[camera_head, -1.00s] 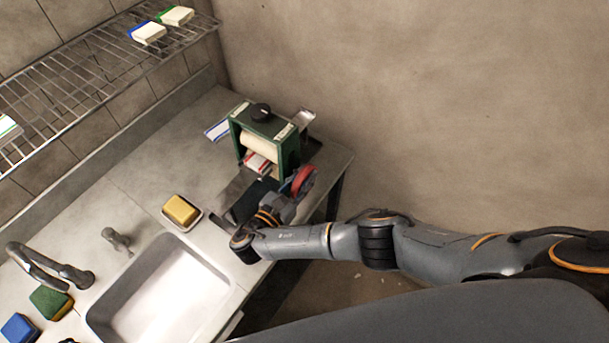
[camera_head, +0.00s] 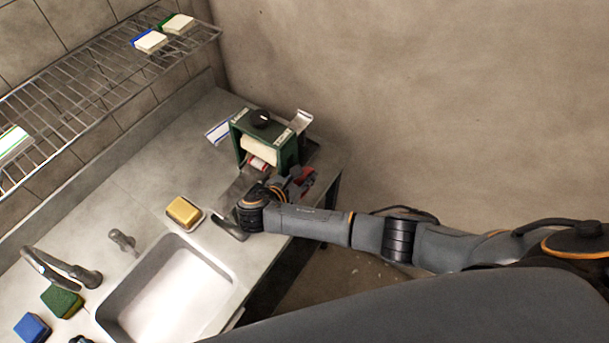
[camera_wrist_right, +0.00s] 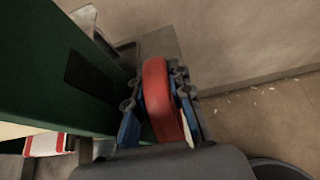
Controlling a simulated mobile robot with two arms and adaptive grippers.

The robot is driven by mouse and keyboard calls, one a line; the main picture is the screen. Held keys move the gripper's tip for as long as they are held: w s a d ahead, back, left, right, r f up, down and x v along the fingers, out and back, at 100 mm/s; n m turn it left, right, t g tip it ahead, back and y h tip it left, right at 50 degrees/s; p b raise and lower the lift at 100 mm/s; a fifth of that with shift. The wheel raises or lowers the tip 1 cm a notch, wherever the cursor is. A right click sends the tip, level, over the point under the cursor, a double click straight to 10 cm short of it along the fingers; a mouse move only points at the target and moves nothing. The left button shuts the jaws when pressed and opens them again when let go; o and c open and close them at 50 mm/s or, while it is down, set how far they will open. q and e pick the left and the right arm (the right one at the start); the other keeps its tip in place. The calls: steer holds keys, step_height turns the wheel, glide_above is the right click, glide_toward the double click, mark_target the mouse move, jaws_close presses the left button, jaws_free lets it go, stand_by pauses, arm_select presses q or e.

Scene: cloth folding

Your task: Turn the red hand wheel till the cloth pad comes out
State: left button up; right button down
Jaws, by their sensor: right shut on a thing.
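The green wringer (camera_head: 240,135) stands at the far end of the counter, with a black knob (camera_head: 261,117) on top and a pale roller (camera_head: 258,149). The cloth pad (camera_head: 257,163), white with red, shows at its front below the roller; it also shows in the right wrist view (camera_wrist_right: 45,145). The red hand wheel (camera_head: 306,176) is on the wringer's right side, partly hidden by my gripper. My right gripper (camera_head: 299,179) is shut on the wheel's rim; in the right wrist view its fingers flank the wheel (camera_wrist_right: 159,95). My left gripper is not in view.
A yellow sponge (camera_head: 184,211) lies on a dish beside the sink (camera_head: 165,290). A faucet (camera_head: 60,270) and green and blue sponges (camera_head: 62,301) are at the left. A wire rack (camera_head: 75,85) holds several pads above.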

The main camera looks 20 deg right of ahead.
steer(key=c, duration=1.5)
jaws_free()
steer(key=shift+d+f, duration=0.1)
steer(key=v, duration=1.2)
steer(key=shift+d, duration=0.1)
